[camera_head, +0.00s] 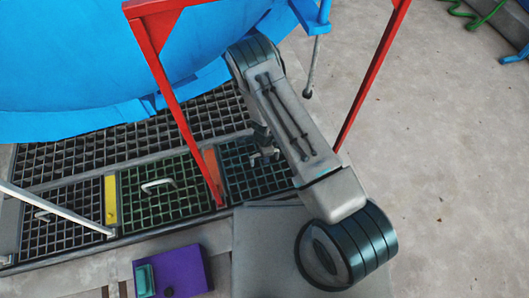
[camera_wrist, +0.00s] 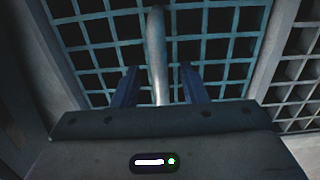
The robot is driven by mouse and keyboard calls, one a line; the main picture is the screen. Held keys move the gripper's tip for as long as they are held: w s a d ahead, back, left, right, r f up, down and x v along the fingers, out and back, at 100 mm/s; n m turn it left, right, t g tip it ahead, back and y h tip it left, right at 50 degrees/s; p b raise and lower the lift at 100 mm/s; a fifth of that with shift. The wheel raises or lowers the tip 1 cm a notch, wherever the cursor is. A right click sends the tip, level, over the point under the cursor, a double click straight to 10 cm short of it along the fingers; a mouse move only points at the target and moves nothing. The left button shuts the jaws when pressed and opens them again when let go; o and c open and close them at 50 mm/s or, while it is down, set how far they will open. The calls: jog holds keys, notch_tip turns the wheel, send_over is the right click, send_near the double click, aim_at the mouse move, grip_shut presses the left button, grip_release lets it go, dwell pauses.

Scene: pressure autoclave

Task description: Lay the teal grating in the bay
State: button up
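The teal grating (camera_head: 242,184) lies in the rightmost opening of the floor row, right of an orange strip, in the head view. It looks about level with its neighbours; whether it is fully seated I cannot tell. It fills much of the wrist view (camera_wrist: 215,48). Its pale bar handle (camera_wrist: 157,50) runs between the two fingers of my gripper (camera_wrist: 160,92), with a gap on each side, so the gripper looks open around it. In the head view my gripper (camera_head: 264,153) is over this grating, and my arm hides part of it.
A green grating (camera_head: 160,190) with a handle lies to the left, between the yellow strip (camera_head: 110,200) and the orange strip (camera_head: 213,172). Red posts (camera_head: 372,75) and the big blue vessel (camera_head: 80,60) stand close by. A purple box (camera_head: 185,270) is in front.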

notch_tip(320, 180, up, 14)
jog(key=p, duration=1)
jog(key=shift+w+f, duration=0.1)
jog(key=shift+f, duration=0.1)
